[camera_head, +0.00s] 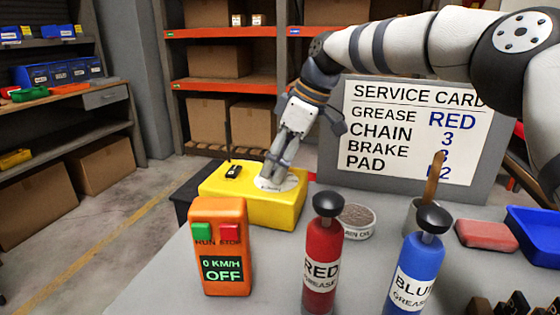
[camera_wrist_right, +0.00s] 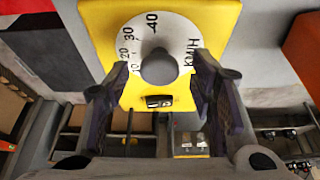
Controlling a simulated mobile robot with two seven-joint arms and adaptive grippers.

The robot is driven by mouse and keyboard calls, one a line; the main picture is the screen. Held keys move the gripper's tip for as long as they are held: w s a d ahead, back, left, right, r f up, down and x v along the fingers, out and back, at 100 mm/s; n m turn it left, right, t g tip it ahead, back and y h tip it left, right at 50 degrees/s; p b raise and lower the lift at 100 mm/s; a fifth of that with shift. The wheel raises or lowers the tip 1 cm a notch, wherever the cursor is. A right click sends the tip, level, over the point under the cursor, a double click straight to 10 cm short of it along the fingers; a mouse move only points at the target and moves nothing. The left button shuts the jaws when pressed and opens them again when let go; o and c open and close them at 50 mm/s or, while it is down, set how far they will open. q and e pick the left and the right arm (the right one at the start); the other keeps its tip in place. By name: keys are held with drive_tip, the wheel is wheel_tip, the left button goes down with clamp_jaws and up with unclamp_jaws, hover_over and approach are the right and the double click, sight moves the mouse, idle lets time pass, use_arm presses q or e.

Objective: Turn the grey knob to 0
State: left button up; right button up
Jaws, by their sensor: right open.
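The grey knob (camera_wrist_right: 163,68) sits at the middle of a white dial (camera_wrist_right: 188,35) marked 20, 30, 40 and KM/H. The dial is on top of a yellow box (camera_head: 215,190). My right gripper (camera_head: 274,172) points down at the dial. In the right wrist view its open fingers (camera_wrist_right: 158,80) stand either side of the knob; I cannot tell whether they touch it. The knob's pointer and the 0 mark cannot be made out. In the head view the gripper covers the knob. My left gripper is not in view.
An orange control box (camera_head: 222,235) with green RUN and red STOP buttons reads 0 KM/H OFF. A red grease bottle (camera_head: 321,262), a blue grease bottle (camera_head: 415,265) and a tin (camera_head: 357,222) stand nearby. A service card (camera_head: 400,180) stands behind.

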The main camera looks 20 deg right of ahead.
drive_tip(key=v, duration=1.2)
